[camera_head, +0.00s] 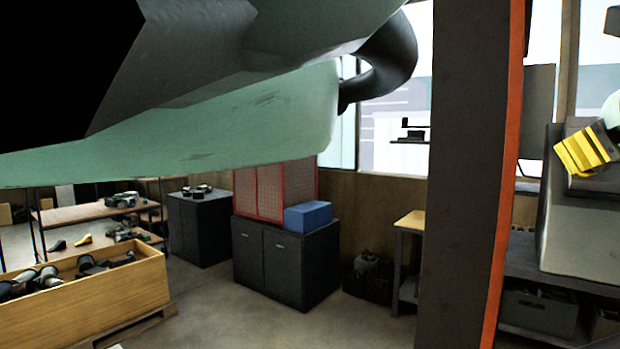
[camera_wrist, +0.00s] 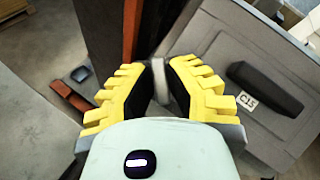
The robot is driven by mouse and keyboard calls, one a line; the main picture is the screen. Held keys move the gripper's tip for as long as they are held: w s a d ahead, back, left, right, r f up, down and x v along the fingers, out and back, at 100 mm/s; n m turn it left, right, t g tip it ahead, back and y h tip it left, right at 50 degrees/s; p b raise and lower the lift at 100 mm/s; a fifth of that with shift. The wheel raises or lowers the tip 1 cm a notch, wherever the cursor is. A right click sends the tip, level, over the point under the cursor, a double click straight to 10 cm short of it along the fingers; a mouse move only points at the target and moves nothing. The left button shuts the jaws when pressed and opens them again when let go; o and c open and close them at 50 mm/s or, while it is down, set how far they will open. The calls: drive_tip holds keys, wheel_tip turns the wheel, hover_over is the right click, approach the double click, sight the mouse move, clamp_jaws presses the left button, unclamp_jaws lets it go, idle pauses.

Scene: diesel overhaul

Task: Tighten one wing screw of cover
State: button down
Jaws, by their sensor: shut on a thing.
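My gripper (camera_wrist: 162,75) has yellow ribbed fingers and is shut on a small pale grey piece (camera_wrist: 161,88), seen in the wrist view. The piece looks like the wing screw, but the fingers hide most of it, so its turn angle cannot be told. A grey panel (camera_wrist: 215,50), which looks like the cover, lies to the right, with a black bar-shaped handle and a label reading C15. In the head view my gripper (camera_head: 582,155) is at the far right, in front of a grey housing (camera_head: 590,235); the screw cannot be made out there.
A dark post (camera_head: 465,170) with an orange edge stands just left of the housing. A wooden crate of parts (camera_head: 90,300), dark cabinets (camera_head: 285,260) and a blue box (camera_head: 308,215) stand farther off. Open floor lies between them.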

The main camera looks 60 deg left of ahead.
drive_tip(key=shift+w+d, duration=0.1)
drive_tip(key=m+t+h+b, duration=0.1)
drive_tip(key=m, duration=0.2)
drive_tip(key=shift+t, duration=0.3)
drive_tip(key=shift+m+t+h, duration=0.6)
drive_tip(key=shift+m+h, duration=0.2)
drive_tip(key=shift+m, duration=0.5)
